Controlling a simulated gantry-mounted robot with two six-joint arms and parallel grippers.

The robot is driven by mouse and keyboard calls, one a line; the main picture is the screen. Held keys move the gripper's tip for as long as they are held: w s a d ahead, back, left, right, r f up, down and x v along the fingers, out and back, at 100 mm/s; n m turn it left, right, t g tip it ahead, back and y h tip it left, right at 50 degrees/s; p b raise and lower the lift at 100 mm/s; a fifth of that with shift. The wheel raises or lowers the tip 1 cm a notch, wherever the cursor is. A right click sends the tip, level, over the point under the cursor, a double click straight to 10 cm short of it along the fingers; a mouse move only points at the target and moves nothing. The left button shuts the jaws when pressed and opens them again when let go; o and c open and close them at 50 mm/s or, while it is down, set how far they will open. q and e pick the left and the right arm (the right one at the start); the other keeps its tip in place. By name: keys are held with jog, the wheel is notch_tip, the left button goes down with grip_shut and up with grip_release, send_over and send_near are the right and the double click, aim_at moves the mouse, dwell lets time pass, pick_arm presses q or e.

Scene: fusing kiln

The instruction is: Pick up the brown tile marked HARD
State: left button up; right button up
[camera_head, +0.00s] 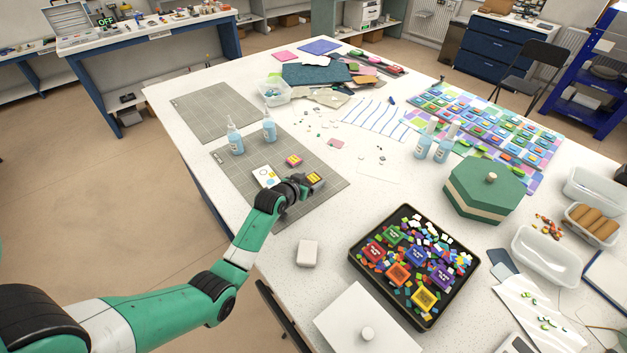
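A small brownish tile with a yellow label (316,178) lies on the grey gridded cutting mat (232,169). Its marking is too small to read. My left gripper (306,184) is low over the mat, right beside this tile and partly covering it. I cannot tell whether its fingers touch the tile or how wide they are. A second small tile, pink with a yellow label (293,160), lies a little farther back on the mat. My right gripper is not in view.
A white card (266,176) lies left of my gripper. Two blue bottles (235,139) (269,126) stand behind on the mat. A black tray (456,292) of coloured pieces and labelled blocks is to the right. A pale block (307,253) sits in front, with bare table around it.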

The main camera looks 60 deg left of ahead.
pick_arm(q)
grip_shut()
jog(key=shift+r+p, duration=0.3)
jog(key=shift+r, duration=0.3)
jog(key=s+d+r+p, duration=0.3)
jog(key=s+r+p, duration=0.8)
jog(key=s+p, duration=0.1)
jog(key=shift+s+d+r, duration=0.3)
jog(key=shift+s+r, duration=0.05)
jog(key=shift+s, duration=0.45)
